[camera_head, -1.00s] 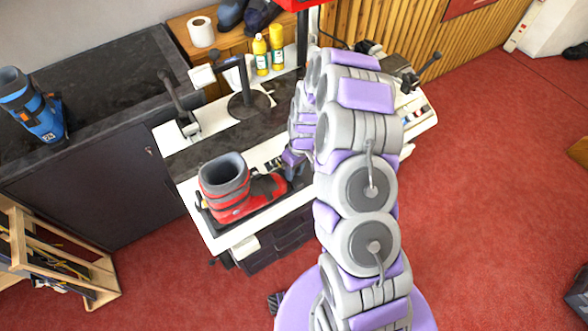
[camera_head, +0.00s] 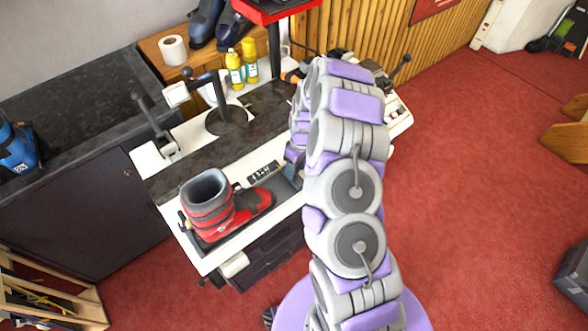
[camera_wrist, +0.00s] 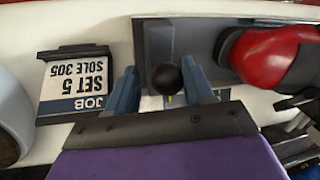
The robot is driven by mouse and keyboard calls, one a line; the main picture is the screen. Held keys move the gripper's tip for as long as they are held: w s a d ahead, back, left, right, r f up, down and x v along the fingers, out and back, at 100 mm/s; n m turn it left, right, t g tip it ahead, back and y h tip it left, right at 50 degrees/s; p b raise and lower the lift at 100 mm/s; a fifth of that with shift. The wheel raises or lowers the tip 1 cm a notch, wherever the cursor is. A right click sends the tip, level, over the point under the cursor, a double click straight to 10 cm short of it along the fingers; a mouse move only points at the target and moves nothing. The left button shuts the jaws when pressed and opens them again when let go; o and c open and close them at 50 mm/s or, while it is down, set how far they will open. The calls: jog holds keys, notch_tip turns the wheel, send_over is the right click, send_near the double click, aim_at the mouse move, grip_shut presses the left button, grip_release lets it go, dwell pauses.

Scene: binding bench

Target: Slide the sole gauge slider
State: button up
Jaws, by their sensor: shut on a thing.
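The sole gauge is a dark tray (camera_head: 232,236) on the white bench, holding a red and grey ski boot (camera_head: 208,203). The boot's red toe shows at the upper right of the wrist view (camera_wrist: 272,57). The slider's round black knob (camera_wrist: 167,78) stands on a dark grey plate (camera_wrist: 160,40) in the wrist view. My gripper (camera_wrist: 160,80) is shut on the knob, one finger on each side. In the head view my arm hides most of the gripper and the slider. A job card (camera_wrist: 75,85) reads "SET 5, SOLE 305", upside down in the wrist view.
A lever (camera_head: 155,125) and a round-based stand (camera_head: 228,122) rise at the back of the bench. Yellow bottles (camera_head: 243,65) stand beyond. Red floor (camera_head: 480,200) is open on the right.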

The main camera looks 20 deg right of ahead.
jog(key=shift+s+a+f, duration=0.1)
jog(key=shift+s, duration=0.05)
dwell(0.3)
notch_tip(320, 180, up, 17)
jog(key=w+d+p, duration=0.1)
jog(key=d+p, duration=0.1)
jog(key=d, duration=0.1)
jog(key=shift+w, duration=0.35)
